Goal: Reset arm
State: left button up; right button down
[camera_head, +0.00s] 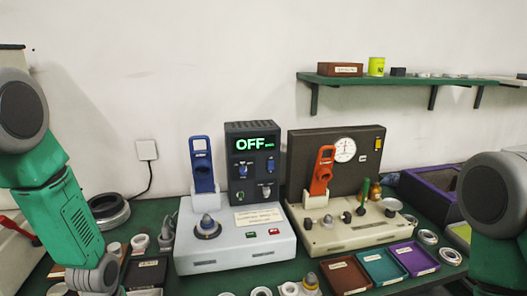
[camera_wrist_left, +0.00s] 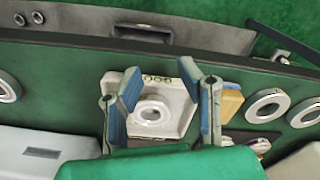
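My left arm (camera_head: 55,205) comes in from the left of the head view and hangs down over the table's left side. Its gripper fingers are not clear there. In the left wrist view my left gripper (camera_wrist_left: 160,80) is open, its two blue-padded fingers apart with nothing held. A white square block with a round ring (camera_wrist_left: 152,108) shows between and beyond the fingers; the gap to it cannot be told. My right arm (camera_head: 497,215) shows at the right edge of the head view, and its gripper is out of view.
A grey machine with an OFF display (camera_head: 252,150) and a beige machine with a dial (camera_head: 343,150) stand mid-table. Brown, teal and purple trays (camera_head: 384,267) lie in front right. Several metal rings (camera_wrist_left: 267,106) lie around. A green shelf (camera_head: 400,81) hangs above.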

pick_arm(q)
jog(key=s+d+f+m+b, duration=0.4)
jog(key=s+f, duration=0.3)
jog(key=s, duration=0.4)
jog(key=s+d+f+m+b, duration=0.4)
jog(key=s+f, duration=0.3)
jog(key=s, duration=0.4)
jog(key=shift+d+f+b, duration=0.15)
jog(key=shift+f+b, duration=0.1)
jog(key=shift+b, duration=0.25)
